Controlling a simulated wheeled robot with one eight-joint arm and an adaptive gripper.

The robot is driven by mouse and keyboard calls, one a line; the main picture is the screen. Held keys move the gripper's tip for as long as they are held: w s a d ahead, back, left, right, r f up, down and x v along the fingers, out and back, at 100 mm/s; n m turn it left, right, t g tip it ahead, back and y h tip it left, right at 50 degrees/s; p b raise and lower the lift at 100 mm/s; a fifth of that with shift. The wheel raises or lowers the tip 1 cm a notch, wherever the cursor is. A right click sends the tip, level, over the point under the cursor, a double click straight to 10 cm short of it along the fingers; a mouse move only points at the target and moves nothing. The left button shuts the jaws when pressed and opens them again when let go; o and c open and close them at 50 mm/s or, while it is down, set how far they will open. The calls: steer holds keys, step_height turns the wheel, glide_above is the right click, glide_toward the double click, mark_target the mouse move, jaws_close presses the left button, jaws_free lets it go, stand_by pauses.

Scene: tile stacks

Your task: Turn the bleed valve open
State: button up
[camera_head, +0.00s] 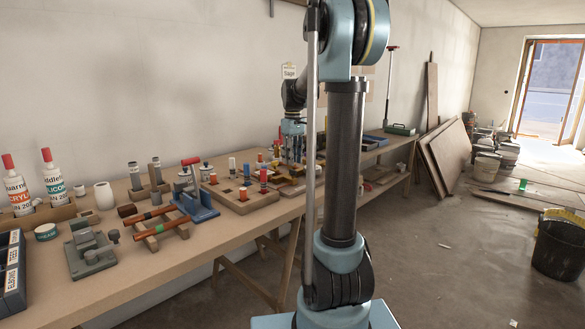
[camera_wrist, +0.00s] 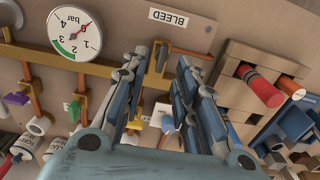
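The BLEED label (camera_wrist: 168,18) is a white plate with upside-down lettering at the top of the wrist view. Below it, a small grey upright handle (camera_wrist: 161,57), which looks like the bleed valve's, sits by a brass pipe (camera_wrist: 210,55). My gripper (camera_wrist: 163,62) is open, with one finger on each side of this handle. I see no clear contact, and the gap in depth is hard to judge. In the head view my gripper (camera_head: 292,155) points down over the far part of the bench; the valve cannot be made out there.
A pressure gauge (camera_wrist: 75,33) is left of the label, with a purple knob (camera_wrist: 17,98) and a green knob (camera_wrist: 73,111) below. A wooden block with a red cylinder (camera_wrist: 262,88) stands close on the right. The bench (camera_head: 215,232) holds many tools and bottles.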

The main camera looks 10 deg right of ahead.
step_height(320, 180, up, 8)
steer(key=shift+f, duration=0.2)
stand_by(0.3)
